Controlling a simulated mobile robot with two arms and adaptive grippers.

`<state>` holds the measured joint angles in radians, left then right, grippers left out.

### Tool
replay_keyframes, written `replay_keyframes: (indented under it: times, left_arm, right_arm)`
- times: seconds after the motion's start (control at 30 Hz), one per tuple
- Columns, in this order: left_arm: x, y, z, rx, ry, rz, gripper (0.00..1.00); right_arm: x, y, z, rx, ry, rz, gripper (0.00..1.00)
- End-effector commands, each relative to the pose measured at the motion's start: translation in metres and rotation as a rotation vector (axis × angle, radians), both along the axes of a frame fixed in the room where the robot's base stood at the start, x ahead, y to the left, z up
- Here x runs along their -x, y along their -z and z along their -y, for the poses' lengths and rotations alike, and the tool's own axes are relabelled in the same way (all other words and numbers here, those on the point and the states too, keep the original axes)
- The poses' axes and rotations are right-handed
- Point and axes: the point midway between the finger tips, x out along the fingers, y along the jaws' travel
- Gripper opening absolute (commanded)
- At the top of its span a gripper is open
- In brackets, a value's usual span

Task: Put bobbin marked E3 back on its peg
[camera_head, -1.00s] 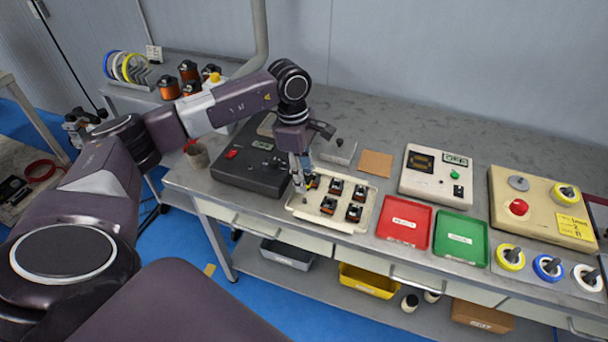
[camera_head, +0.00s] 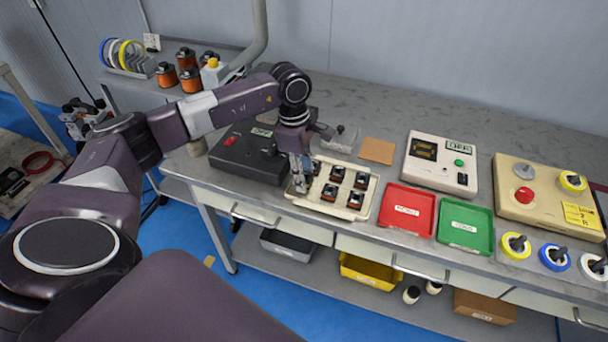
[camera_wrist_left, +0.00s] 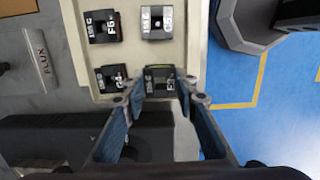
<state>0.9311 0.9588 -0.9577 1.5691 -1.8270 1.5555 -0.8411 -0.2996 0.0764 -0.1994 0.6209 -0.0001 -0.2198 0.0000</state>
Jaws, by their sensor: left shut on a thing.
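My left gripper (camera_head: 301,183) is at the left end of a cream tray (camera_head: 364,211) on the bench, pointing down. In the left wrist view its fingers are shut on a dark bobbin (camera_wrist_left: 160,79) at the tray's edge. The label on this bobbin is small and partly shaded; it may read E3. I cannot tell whether it sits on a peg or is lifted a little. Other dark, labelled bobbins stand in the tray, one (camera_wrist_left: 110,77) beside the held one and two (camera_wrist_left: 157,22) further in. My right gripper is not in view.
A dark machine (camera_head: 246,158) stands just left of the tray. Right of it are a red tray (camera_head: 406,211), a green tray (camera_head: 466,226) and a meter box (camera_head: 441,163). A control panel (camera_head: 545,190) stands further right. The bench behind is mostly clear.

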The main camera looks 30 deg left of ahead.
Motion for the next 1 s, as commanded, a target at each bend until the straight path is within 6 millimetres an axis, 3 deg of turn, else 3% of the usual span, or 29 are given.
replay_keyframes:
  times: [0.93,0.97,1.0]
  left_arm:
    - [0.000,0.023,0.000,0.000,0.000,0.001,0.03]
    - [0.000,0.022,0.000,0.001,0.000,0.001,0.28]
    - [0.000,0.021,0.000,0.001,0.000,0.001,0.32]
  right_arm:
    - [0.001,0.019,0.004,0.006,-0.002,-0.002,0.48]
    - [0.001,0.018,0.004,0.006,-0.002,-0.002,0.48]
    - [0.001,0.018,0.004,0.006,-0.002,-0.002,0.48]
